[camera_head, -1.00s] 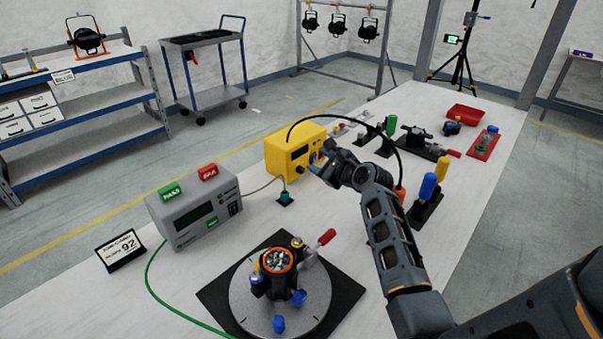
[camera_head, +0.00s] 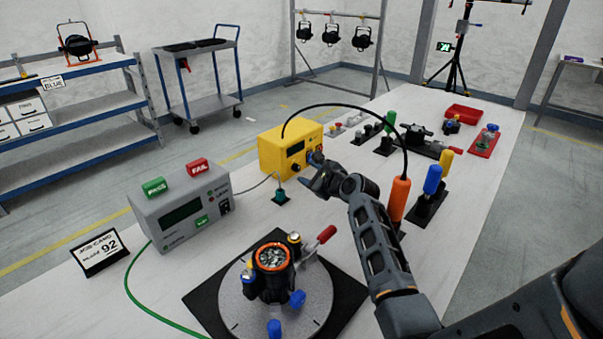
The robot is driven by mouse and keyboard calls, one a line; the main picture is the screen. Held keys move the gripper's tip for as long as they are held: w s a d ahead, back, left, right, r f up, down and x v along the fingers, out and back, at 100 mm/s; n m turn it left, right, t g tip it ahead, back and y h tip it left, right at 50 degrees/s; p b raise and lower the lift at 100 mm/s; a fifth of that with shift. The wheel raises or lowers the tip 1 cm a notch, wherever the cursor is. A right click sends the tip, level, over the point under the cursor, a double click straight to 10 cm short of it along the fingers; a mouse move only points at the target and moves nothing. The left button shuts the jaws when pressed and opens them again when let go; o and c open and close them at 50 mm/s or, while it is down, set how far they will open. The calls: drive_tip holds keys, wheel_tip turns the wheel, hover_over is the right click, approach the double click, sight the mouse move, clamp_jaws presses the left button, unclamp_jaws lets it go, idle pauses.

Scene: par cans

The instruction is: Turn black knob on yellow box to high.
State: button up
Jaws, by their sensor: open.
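The yellow box (camera_head: 272,152) stands on the white bench, left of my arm, with a dark display on its front. The black knob (camera_head: 296,167) is low on that front face and small in the view; its pointer and setting cannot be read. My gripper (camera_head: 307,176) is open and empty just in front of the box, slightly right of the knob. The fingertips look close to the knob, but I cannot tell whether they touch it. My gripper and wrist cover part of the bench right of the box.
A black cable arches from the box over my wrist to an orange-handled tool (camera_head: 399,198). A grey tester (camera_head: 181,212) stands front left. A round turntable (camera_head: 235,308) holding a lamp body is in front. Blue and yellow handled tools (camera_head: 432,180) stand right of my arm.

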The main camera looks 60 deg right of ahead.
sight(298, 169)
drive_tip(key=shift+x, duration=2.7)
drive_tip(key=shift+c, duration=0.2)
clamp_jaws()
